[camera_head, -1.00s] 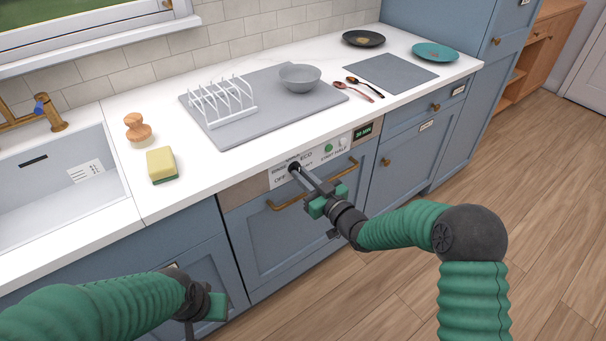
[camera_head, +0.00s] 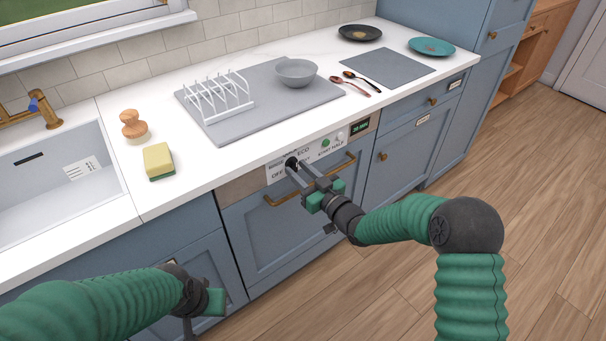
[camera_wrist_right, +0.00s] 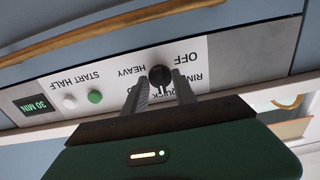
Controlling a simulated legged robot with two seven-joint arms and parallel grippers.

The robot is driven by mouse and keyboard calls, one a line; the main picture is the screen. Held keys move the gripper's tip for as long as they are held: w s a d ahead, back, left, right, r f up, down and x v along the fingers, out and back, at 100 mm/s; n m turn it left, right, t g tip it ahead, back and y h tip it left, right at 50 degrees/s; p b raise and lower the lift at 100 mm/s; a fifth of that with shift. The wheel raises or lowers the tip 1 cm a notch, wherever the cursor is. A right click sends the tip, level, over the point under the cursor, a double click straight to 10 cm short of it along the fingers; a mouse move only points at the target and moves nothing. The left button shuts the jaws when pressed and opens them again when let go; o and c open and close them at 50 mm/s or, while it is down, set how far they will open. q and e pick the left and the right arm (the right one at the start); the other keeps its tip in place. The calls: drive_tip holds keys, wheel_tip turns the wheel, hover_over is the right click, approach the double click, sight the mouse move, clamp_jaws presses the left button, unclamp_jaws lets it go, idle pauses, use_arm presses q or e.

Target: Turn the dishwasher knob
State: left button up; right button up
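The dishwasher knob (camera_head: 291,163) is a small dark round knob on the white label strip of the control panel (camera_head: 269,179). It also shows in the right wrist view (camera_wrist_right: 160,76), among the printed words OFF, RINSE, QUICK and HEAVY. Its pointer setting is not clear. My right gripper (camera_head: 300,171) is at the knob. Its two fingers are spread, one on each side of the knob in the right wrist view (camera_wrist_right: 161,86); contact cannot be told. My left gripper (camera_head: 203,303) hangs low in front of the cabinet left of the dishwasher, its fingers mostly hidden.
Start (camera_head: 326,142) and half buttons and a green display (camera_head: 360,127) sit right of the knob. A brass handle (camera_head: 337,166) runs below the panel, close to my right gripper. The white counter (camera_head: 215,165) overhangs above. A sponge (camera_head: 158,160) lies near its edge.

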drive_tip(key=p+v, duration=0.2)
drive_tip(key=v, duration=1.4)
drive_tip(key=shift+s+d, duration=0.3)
